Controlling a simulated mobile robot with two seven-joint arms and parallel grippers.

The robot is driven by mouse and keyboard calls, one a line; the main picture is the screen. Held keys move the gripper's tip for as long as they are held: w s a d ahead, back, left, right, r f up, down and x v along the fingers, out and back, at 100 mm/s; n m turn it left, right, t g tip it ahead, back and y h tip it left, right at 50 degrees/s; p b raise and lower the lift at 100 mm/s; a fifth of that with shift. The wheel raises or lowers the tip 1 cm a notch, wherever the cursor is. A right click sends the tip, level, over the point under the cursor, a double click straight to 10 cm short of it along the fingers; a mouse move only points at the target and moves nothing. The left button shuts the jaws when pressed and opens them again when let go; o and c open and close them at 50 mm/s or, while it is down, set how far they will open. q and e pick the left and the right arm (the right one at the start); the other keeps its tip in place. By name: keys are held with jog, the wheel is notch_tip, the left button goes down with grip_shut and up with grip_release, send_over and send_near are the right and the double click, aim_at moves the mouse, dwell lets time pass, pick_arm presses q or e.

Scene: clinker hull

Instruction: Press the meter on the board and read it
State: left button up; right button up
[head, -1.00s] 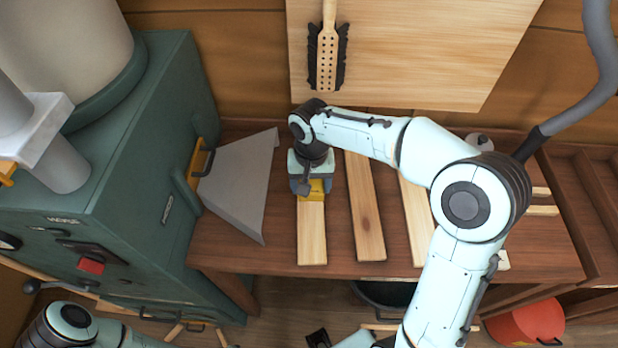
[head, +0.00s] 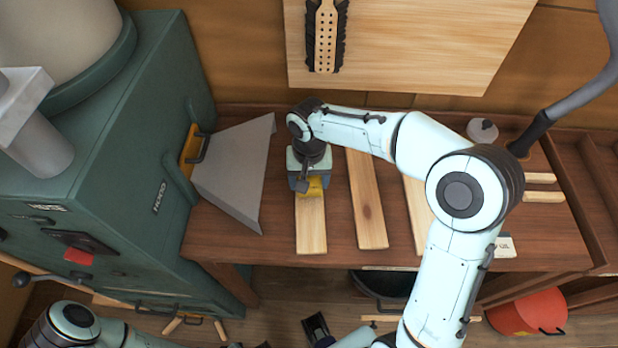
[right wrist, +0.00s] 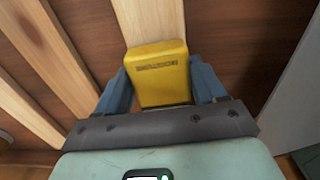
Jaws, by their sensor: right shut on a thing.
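The yellow meter (head: 316,187) is between the fingers of my right gripper (head: 309,184), which is shut on it. It is over the far part of the leftmost pale board (head: 311,225) on the bench. In the right wrist view the meter (right wrist: 158,75) sits between the two blue-grey fingers, with the board (right wrist: 150,20) running out beyond it. The meter seems to rest on the board, but the contact is hidden. A dark strip of marks shows on the meter; I cannot read it.
Two more boards (head: 367,200) lie to the right on the bench (head: 275,245). A grey sloped plate (head: 235,170) and a green cabinet (head: 130,180) stand at left. A pale panel (head: 410,45) is behind. A red bucket (head: 528,312) is at lower right.

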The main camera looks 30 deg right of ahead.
pick_arm(q)
jog(key=shift+s+f+b, duration=0.1)
jog(key=shift+f+b, duration=0.2)
pick_arm(e)
jog(key=shift+f, duration=0.35)
jog(key=shift+s+f, duration=0.15)
jog(key=shift+f, duration=0.1)
dwell(1.4)
notch_tip(320, 180, up, 6)
jog(key=p, duration=0.4)
jog(key=shift+r, duration=0.25)
jog(key=shift+c, duration=0.9)
notch_tip(320, 180, up, 2)
jog(key=shift+p, duration=0.65)
pick_arm(q)
jog(key=w+r, duration=0.3)
jog(key=r, duration=0.3)
pick_arm(e)
jog(key=shift+f, duration=0.1)
pick_arm(q)
jog(key=shift+s, duration=0.15)
